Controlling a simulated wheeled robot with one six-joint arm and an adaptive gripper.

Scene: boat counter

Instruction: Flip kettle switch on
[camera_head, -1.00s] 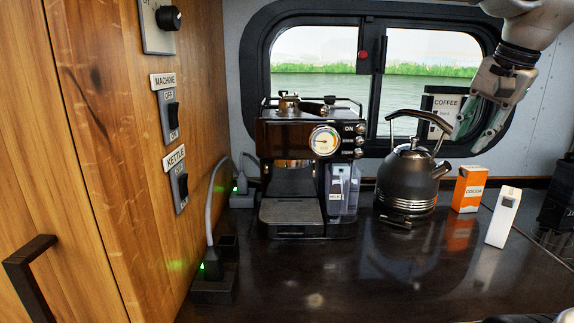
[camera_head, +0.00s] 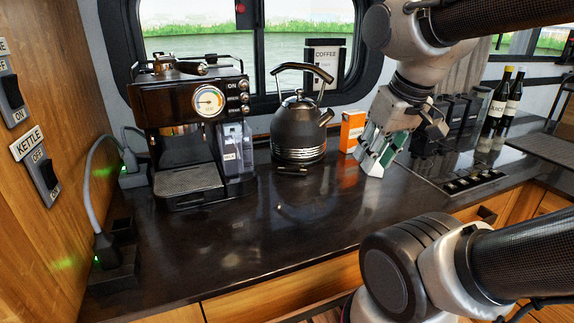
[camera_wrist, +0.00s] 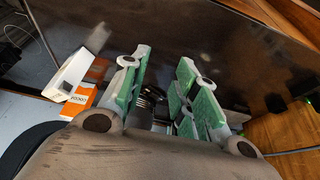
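The kettle switch (camera_head: 47,175) is a dark rocker on a grey plate on the wooden wall at the far left of the head view. It has a KETTLE label above it, with OFF at the top of the plate. I cannot tell which way the rocker is pressed. The dark kettle (camera_head: 298,130) stands on the counter beside the coffee machine. My gripper (camera_head: 374,155) points down over the counter, right of the kettle and far from the switch. In the wrist view, its green-padded fingers (camera_wrist: 163,85) are apart, and I see nothing held between them.
The coffee machine (camera_head: 190,130) stands between the wall and kettle. A plug block with a cable (camera_head: 108,265) sits at the counter's left end. An orange box (camera_head: 352,131) is beside my gripper; a white carton (camera_wrist: 76,72) shows in the wrist view. The front counter is clear.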

